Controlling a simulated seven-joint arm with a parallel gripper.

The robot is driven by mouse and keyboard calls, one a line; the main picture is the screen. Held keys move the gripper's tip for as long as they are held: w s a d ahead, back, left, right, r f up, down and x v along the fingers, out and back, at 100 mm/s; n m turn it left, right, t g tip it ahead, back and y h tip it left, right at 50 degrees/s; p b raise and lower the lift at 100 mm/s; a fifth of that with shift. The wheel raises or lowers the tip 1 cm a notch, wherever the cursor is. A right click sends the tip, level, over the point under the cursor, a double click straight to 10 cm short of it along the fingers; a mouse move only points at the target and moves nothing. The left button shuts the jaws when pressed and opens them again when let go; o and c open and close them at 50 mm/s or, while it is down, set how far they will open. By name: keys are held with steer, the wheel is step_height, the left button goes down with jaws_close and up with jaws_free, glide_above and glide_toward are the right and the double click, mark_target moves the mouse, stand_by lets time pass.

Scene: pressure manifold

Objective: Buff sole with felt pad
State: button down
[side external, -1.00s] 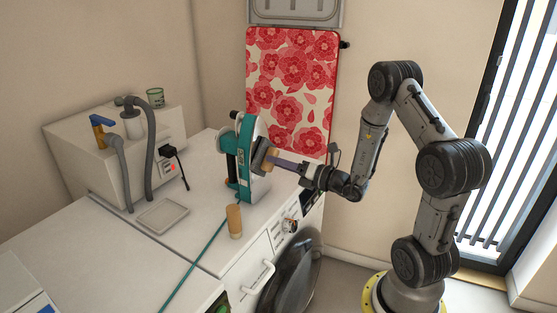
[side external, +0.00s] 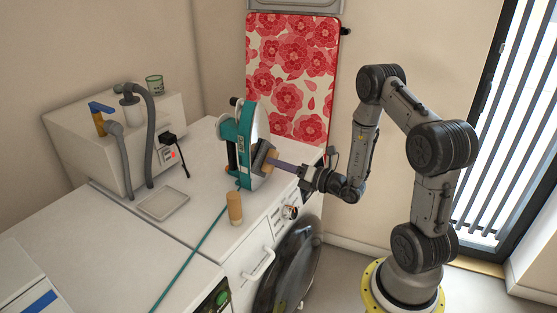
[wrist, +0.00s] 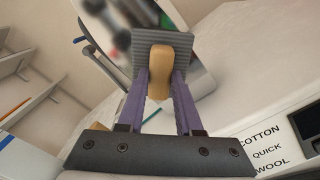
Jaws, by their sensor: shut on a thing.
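A teal iron (side external: 237,150) stands on end on the white counter, its shiny sole (side external: 262,128) facing my arm. My gripper (side external: 279,164) is shut on the tan wooden handle (wrist: 163,70) of the felt pad. The grey, ribbed pad (wrist: 130,45) is at the lower half of the sole and looks pressed against it; the exact contact is hidden. In the wrist view, purple fingers pinch the handle from both sides, and the sole behind the pad mirrors blurred dark shapes.
A tan cylinder (side external: 235,208) stands near the counter's front edge. The iron's teal cord (side external: 198,248) runs along the counter. A shallow tray (side external: 163,204) and a white box with hoses (side external: 112,135) are at left. A control knob (side external: 290,212) sticks out of the front.

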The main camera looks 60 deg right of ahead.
steer(key=shift+f, duration=0.45)
steer(key=shift+s, duration=0.15)
steer(key=s, duration=0.6)
steer(key=shift+s, duration=0.4)
